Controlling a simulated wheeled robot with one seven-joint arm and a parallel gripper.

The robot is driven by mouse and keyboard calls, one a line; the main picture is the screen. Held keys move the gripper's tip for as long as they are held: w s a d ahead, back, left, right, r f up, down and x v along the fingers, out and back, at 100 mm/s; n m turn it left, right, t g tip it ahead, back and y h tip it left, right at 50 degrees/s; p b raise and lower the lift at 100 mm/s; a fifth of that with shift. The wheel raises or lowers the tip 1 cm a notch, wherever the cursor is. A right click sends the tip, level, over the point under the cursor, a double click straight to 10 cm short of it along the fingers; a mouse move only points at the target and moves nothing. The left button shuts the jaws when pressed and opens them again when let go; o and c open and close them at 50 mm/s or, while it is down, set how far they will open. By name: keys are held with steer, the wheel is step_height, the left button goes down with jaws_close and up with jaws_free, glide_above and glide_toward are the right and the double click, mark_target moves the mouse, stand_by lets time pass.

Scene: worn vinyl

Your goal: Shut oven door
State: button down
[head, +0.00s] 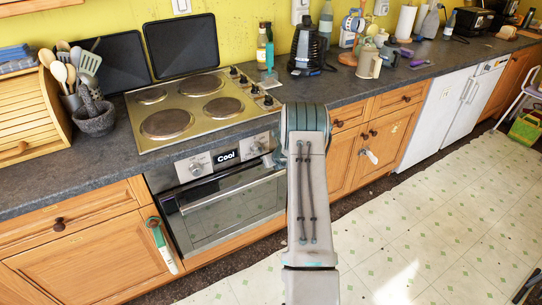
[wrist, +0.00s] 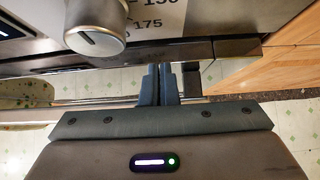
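The oven (head: 215,185) is built in below the counter, with its knobs and a "Cool" display above a dark glass door (head: 235,205). The door stands nearly upright; I cannot tell whether it is fully closed. A metal handle bar crosses its upper part. My arm covers the door's right end, and my gripper is hidden behind it in the head view. In the wrist view, the fingers of my gripper (wrist: 158,72) are together with nothing visible between them. Their tips are at the dark top edge of the door (wrist: 190,50), below a round oven knob (wrist: 95,28); contact is unclear.
A cooktop (head: 190,105) lies in the counter above the oven. Wooden cabinets (head: 90,250) flank the oven, and a green-and-white object (head: 160,243) hangs on the left one. White appliances (head: 445,105) stand farther right. The vinyl floor (head: 430,220) at right is clear.

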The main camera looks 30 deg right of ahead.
mark_target(274, 173)
steer(key=shift+w+f+p, duration=0.15)
steer(key=shift+w+p, duration=0.2)
steer(key=shift+w, duration=0.15)
steer(key=s+b, duration=0.2)
steer(key=b, duration=0.1)
steer(key=s+b, duration=0.1)
steer(key=s, duration=0.1)
steer(key=shift+d+f, duration=0.1)
steer(key=shift+f, duration=0.15)
steer(key=v, duration=1)
steer(key=shift+r, duration=0.4)
steer(key=shift+w, duration=0.1)
